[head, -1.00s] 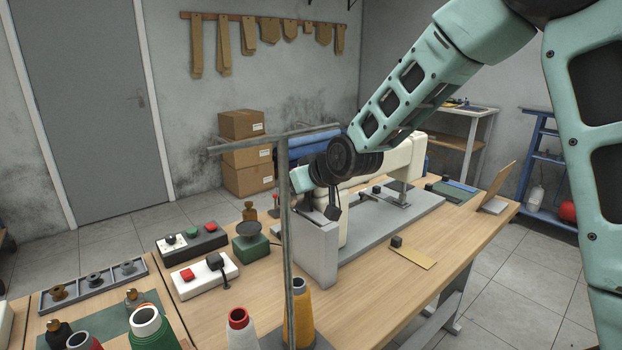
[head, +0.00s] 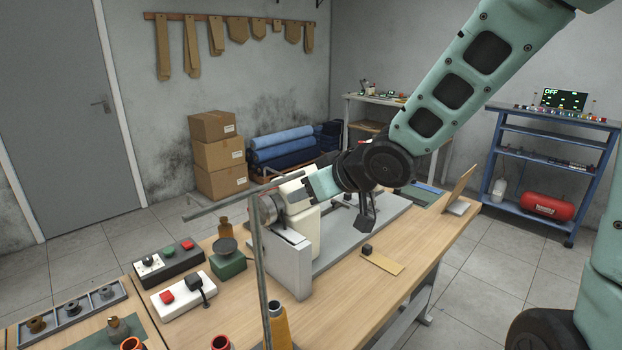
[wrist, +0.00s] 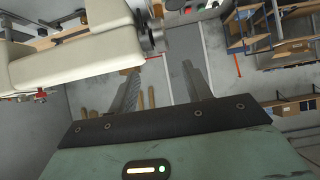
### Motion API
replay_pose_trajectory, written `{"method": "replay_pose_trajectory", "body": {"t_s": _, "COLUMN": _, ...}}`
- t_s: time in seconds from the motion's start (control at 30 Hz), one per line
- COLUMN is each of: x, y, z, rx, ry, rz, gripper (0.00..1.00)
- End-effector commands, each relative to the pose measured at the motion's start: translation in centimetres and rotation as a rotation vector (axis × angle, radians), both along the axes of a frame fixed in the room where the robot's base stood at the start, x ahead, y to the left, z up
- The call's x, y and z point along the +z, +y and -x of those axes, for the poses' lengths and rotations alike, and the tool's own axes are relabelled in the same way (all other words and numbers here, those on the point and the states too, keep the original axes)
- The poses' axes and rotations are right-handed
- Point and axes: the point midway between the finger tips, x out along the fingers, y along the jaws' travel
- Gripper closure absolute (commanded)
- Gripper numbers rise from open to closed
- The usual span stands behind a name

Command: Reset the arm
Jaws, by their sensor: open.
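My arm crosses the head view from the upper right, and its end hangs beside the cream sewing machine (head: 307,224). My gripper (wrist: 161,76) shows in the wrist view with two grey fingers spread apart and nothing between them. In the head view its fingertips are hard to make out against the machine. The machine's body also fills the upper left of the wrist view (wrist: 75,58), with its round metal handwheel (wrist: 152,38) above the fingertips. The handwheel shows at the machine's near end in the head view (head: 268,208) too.
A metal post with a crossbar (head: 259,270) rises in front of the machine. A control box with a red button (head: 185,296), a green-based pedestal (head: 228,262) and thread cones stand on the wooden table (head: 340,300). A blue shelf (head: 550,130) is at the right.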

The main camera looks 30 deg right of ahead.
Motion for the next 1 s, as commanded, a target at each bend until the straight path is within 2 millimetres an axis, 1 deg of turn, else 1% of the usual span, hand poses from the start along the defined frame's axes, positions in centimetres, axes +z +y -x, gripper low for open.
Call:
{"method": "replay_pose_trajectory", "body": {"t_s": 0.57, "x": 0.1, "y": -0.1, "z": 0.2, "rx": -0.001, "ry": 0.0, "rz": -0.001, "gripper": 0.51}}
{"method": "replay_pose_trajectory", "body": {"t_s": 0.67, "x": -0.6, "y": -0.7, "z": 0.6, "rx": -0.024, "ry": 0.035, "rz": 0.019, "gripper": 0.51}}
{"method": "replay_pose_trajectory", "body": {"t_s": 0.77, "x": -2.3, "y": -2.2, "z": 1.8, "rx": -0.084, "ry": 0.124, "rz": 0.059, "gripper": 0.51}}
{"method": "replay_pose_trajectory", "body": {"t_s": 0.9, "x": -4.8, "y": -4.7, "z": 4.7, "rx": -0.177, "ry": 0.295, "rz": 0.112, "gripper": 0.51}}
{"method": "replay_pose_trajectory", "body": {"t_s": 1.0, "x": -6.0, "y": -5.7, "z": 6.6, "rx": -0.218, "ry": 0.392, "rz": 0.128, "gripper": 0.51}}
